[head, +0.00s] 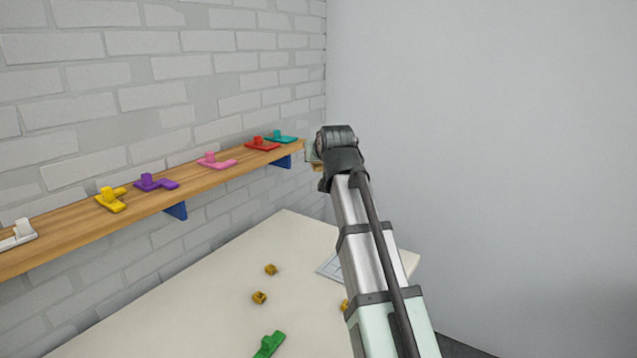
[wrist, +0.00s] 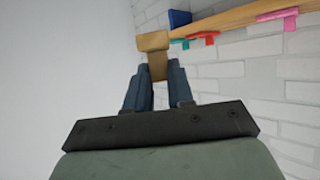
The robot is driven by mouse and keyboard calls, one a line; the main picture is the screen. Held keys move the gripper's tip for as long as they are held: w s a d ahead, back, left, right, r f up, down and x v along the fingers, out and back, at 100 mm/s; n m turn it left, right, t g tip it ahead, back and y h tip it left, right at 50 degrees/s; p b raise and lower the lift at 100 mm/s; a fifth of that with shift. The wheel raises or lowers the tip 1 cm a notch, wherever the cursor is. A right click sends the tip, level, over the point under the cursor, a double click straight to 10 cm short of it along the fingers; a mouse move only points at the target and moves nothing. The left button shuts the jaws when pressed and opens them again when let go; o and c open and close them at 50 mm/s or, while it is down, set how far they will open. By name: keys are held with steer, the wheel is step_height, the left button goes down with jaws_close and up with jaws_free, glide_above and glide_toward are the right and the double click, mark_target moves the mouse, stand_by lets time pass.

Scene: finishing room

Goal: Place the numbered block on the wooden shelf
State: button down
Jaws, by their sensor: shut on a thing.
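The wooden shelf (head: 75,222) runs along the brick wall in the head view, and its right end shows upside down in the wrist view (wrist: 235,20). My gripper (wrist: 158,68) is shut on a plain tan block (wrist: 153,40), which sticks out past the fingertips. No number shows on the faces I see. The block is at the right end of the shelf; I cannot tell whether they touch. In the head view my arm's dark wrist hides most of the gripper and the block.
Teal (head: 281,138), red (head: 262,144), pink (head: 216,161), purple (head: 156,183), yellow (head: 111,200) and white (head: 17,236) pieces stand on the shelf, with bare gaps between. Below, the pale table (head: 185,305) holds small ochre blocks (head: 270,269), a green piece (head: 269,345) and a grey sheet (head: 331,268).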

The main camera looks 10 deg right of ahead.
mark_target(319, 166)
step_height(319, 166, up, 9)
steer(key=s+a+n+g+y, duration=0.15)
steer(key=a+n+y, duration=0.25)
steer(key=a, duration=1.9)
steer(key=s+a+n+g+y, duration=0.1)
steer(key=s+a+n+y, duration=0.2)
steer(key=a, duration=2)
steer(key=s+a+n+g+y, duration=0.2)
steer(key=s+a+n+g, duration=0.1)
steer(key=s+a, duration=1.4)
steer(key=s+a+n+g+y, duration=0.2)
steer(key=s+a+n+y, duration=0.15)
steer(key=s+a, duration=1.25)
steer(key=shift+g+h, duration=0.25)
steer(key=shift+w+a+f, duration=0.55)
steer(key=shift+a+f, duration=0.15)
steer(key=shift+f, duration=1.25)
steer(key=shift+w+a+f, duration=0.6)
steer(key=shift+a+f, duration=0.05)
steer(key=shift+f, duration=1.25)
steer(key=shift+w+a+f, duration=0.55)
steer(key=shift+a+f, duration=0.15)
steer(key=shift+f, duration=1.25)
steer(key=shift+f, duration=0.6)
steer(key=c, duration=0.9)
jaws_free()
